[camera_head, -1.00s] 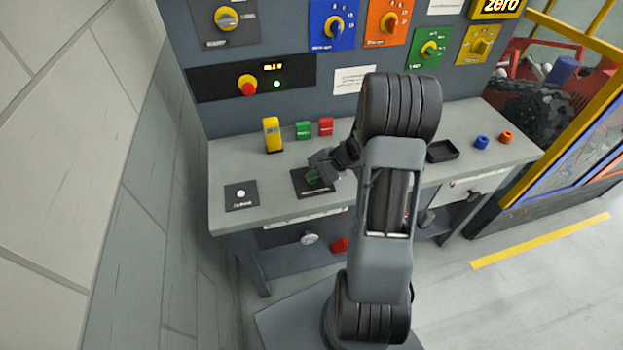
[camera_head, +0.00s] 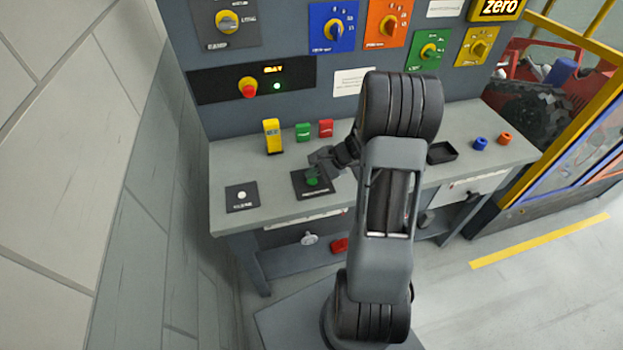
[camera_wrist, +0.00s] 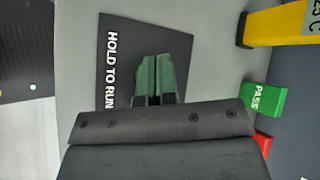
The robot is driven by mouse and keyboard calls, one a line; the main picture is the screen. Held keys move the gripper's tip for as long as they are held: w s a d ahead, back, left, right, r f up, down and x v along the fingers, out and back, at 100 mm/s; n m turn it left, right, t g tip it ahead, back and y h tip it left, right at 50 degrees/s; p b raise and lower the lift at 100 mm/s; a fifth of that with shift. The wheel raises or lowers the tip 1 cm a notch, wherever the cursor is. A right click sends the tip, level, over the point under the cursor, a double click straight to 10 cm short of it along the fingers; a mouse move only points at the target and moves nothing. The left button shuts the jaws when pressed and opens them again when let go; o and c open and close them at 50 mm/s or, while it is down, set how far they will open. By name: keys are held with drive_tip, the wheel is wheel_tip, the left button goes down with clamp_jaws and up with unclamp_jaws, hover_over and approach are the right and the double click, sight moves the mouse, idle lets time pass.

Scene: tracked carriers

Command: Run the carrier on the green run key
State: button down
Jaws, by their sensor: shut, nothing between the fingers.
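The green run key (camera_head: 313,182) sits on a black plate (camera_head: 302,191) on the grey bench. The wrist view shows the plate (camera_wrist: 118,40) lettered "HOLD TO RUN". My gripper (camera_head: 312,171) is over the key, pointing down, with its fingers shut and empty. In the wrist view my gripper (camera_wrist: 154,78) overlaps green at the plate's middle and hides most or all of the key. Whether the fingertips touch the key I cannot tell. The amber display (camera_head: 273,70) on the panel is lit, its text too small to read surely. A small green lamp (camera_head: 277,86) glows below it.
A yellow device (camera_head: 271,136), a green PASS block (camera_head: 303,131) and a red block (camera_head: 326,128) stand behind the key. A black plate with a white button (camera_head: 242,196) lies left. A black tray (camera_head: 442,152) is right. A red stop knob (camera_head: 248,88) is on the panel.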

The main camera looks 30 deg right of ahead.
sight(313, 182)
drive_tip(key=shift+r, duration=0.15)
drive_tip(key=shift+r+p, duration=1.75)
drive_tip(key=shift+r, duration=0.75)
drive_tip(key=shift+f, duration=0.15)
idle(0.5)
